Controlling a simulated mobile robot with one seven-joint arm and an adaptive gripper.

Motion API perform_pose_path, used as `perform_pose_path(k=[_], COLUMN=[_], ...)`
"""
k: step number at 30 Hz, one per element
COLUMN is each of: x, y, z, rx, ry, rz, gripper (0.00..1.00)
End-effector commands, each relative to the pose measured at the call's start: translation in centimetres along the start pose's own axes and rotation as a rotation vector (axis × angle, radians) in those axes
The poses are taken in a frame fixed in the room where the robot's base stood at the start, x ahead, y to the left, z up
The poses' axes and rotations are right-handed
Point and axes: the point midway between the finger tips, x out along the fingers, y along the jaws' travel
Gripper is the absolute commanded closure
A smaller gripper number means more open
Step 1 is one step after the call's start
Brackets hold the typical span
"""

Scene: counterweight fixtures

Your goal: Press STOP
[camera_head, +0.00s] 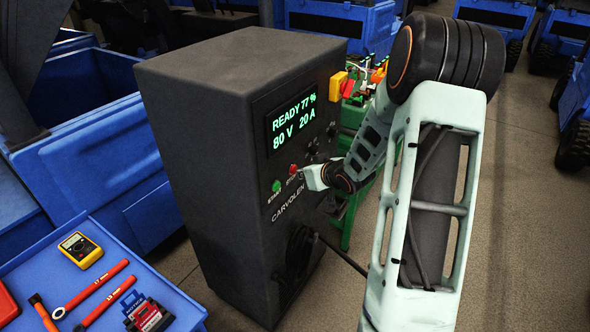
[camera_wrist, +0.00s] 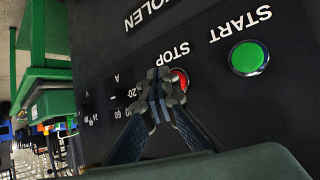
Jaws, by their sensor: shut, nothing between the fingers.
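The dark CARVOLEN charger cabinet (camera_head: 190,110) stands in the middle, its display (camera_head: 292,122) reading READY 77 %, 80 V 20 A. The red STOP button (camera_head: 293,168) sits on its front face; in the wrist view it (camera_wrist: 180,79) is partly covered by my fingertips. The green START button (camera_head: 276,186) is beside it and shows fully in the wrist view (camera_wrist: 248,58). My gripper (camera_wrist: 161,92) is shut and empty, its tips at or just in front of the STOP button's edge. I cannot tell whether they touch it.
A blue cart tray (camera_head: 95,300) at lower left holds a yellow multimeter (camera_head: 80,250), red-handled tools and a padlock. A yellow-and-red switch (camera_head: 338,86) juts from the cabinet's edge. A green stand (camera_head: 352,116) is behind my arm. Open floor (camera_head: 530,220) lies at right.

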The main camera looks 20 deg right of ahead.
Motion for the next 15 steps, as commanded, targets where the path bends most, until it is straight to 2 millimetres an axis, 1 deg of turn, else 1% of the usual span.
perform_pose_path(k=[3, 15], x=[-0.46, -0.66], y=[0.27, 0.47], z=[0.33, 0.53], rx=[0.001, 0.002], ry=[-0.003, -0.003], rz=[0.000, 0.001], gripper=[1.00, 1.00])
